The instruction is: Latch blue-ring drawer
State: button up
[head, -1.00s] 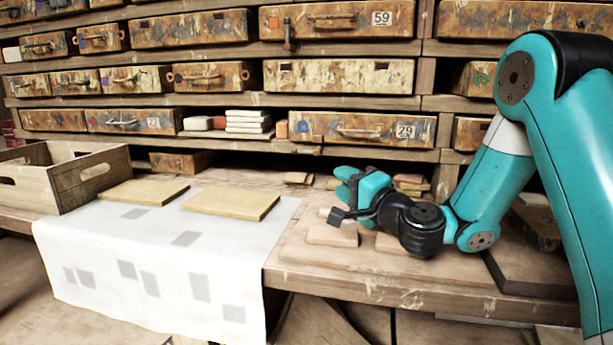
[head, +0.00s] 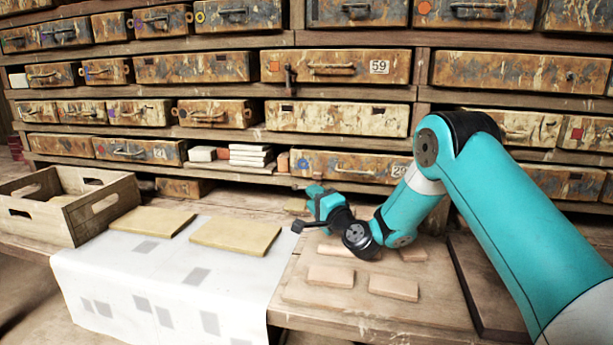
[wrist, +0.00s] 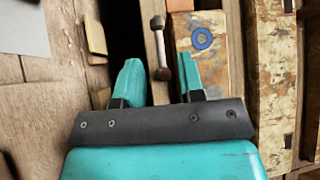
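The blue-ring drawer (head: 335,161) is in the low row behind my arm, its front roughly in line with its neighbours. My arm partly covers its number. In the wrist view its worn front (wrist: 217,68) shows a blue ring (wrist: 201,38). A small bar latch (wrist: 160,48) with a knob at each end lies along the shelf edge (wrist: 150,80) below the drawer. My gripper (head: 317,193) is just in front of that edge. In the wrist view my gripper (wrist: 158,62) is open, with the latch between or just beyond its fingertips; contact cannot be told.
The bench below holds several flat tiles (head: 331,275). Two tan slabs (head: 235,236) lie on a white cloth (head: 165,285) to the left, with a wooden crate (head: 125,190) beyond. White tiles (head: 250,155) and an orange block stand left of the drawer.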

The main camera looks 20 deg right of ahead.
jog(key=shift+p+x, duration=0.7)
jog(key=shift+x, duration=1.35)
jog(key=shift+c, duration=0.5)
grip_shut()
jog(key=m+t+b, duration=0.1)
jog(key=b, duration=0.2)
jog(key=shift+o, duration=0.5)
grip_release()
jog(key=shift+r, duration=0.1)
